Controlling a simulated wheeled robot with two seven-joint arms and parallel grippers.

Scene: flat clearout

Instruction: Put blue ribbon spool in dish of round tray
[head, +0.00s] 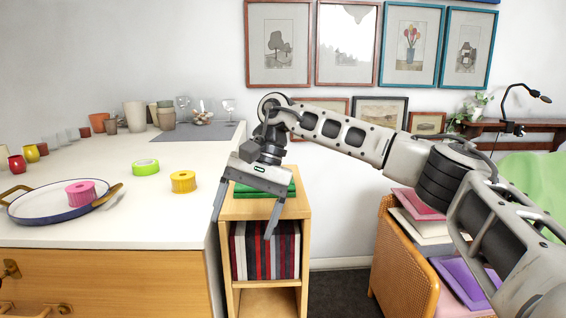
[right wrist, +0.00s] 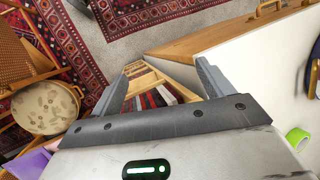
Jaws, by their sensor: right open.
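The round tray (head: 45,211), white with a dark blue rim and brass handles, lies on the white counter at the left. A pink ribbon spool (head: 81,193) sits on it. A green spool (head: 146,167) and a yellow spool (head: 183,181) stand on the counter to its right. I see no blue ribbon spool in either view. My right gripper (head: 245,213) is open and empty, pointing down beside the counter's right edge, in front of the small wooden shelf. In the right wrist view, its open fingers (right wrist: 160,82) have nothing between them. My left gripper is not in view.
The wooden shelf (head: 238,208) holds green books (head: 262,190) on top and dark and red books (head: 265,252) below. Cups and glasses line the counter's back, with a grey mat (head: 205,132). A woven chair (head: 400,265) with coloured folders stands right. The counter's front right is clear.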

